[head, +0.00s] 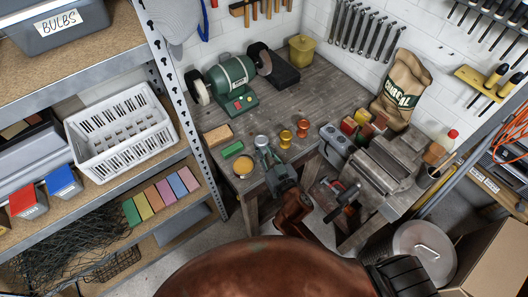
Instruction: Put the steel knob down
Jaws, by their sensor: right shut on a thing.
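The steel knob (261,141) shows as a small pale silver round top at the front part of the wooden workbench (315,93). My right gripper (267,156) reaches in from below and is shut on the knob. Its fingers hide the knob's lower part, so I cannot tell whether it touches the bench top. My left gripper is not in view.
A round orange-topped tin (243,166), a green block (232,149) and a wooden block (218,135) lie left of the gripper. A green bench grinder (232,85) stands behind. A grey vise (385,165) and charcoal bag (402,88) are right. Some bench between grinder and knobs is bare.

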